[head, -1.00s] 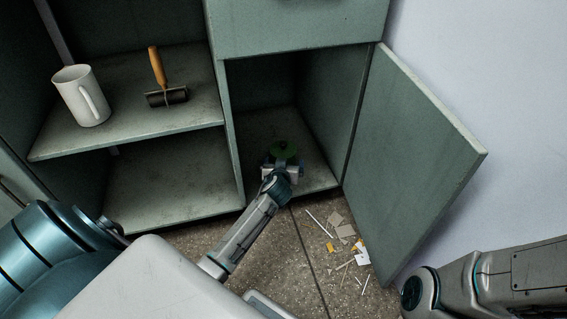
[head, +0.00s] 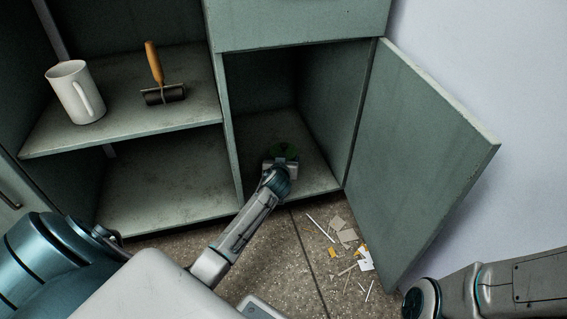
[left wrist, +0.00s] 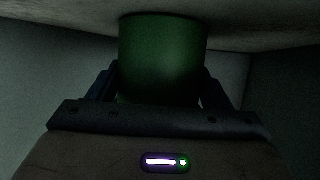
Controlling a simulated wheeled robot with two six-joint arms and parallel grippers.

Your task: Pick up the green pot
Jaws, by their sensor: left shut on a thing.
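The green pot (head: 286,149) is inside the lower right compartment of the cabinet, near its front. My left gripper (head: 281,163) reaches in through the open front and is shut on the pot, mostly covering it in the head view. In the left wrist view the pot (left wrist: 163,55) is a plain dark green cylinder between the two fingers (left wrist: 160,88), one on each side. One end of it is at a pale surface along the top of that view; I cannot tell whether they touch. My right gripper is out of view.
The compartment's door (head: 420,160) stands open at the right. A white mug (head: 72,92) and a roller with a wooden handle (head: 153,64) are on the left shelf (head: 120,128). Scraps of litter (head: 345,235) lie on the floor before the cabinet.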

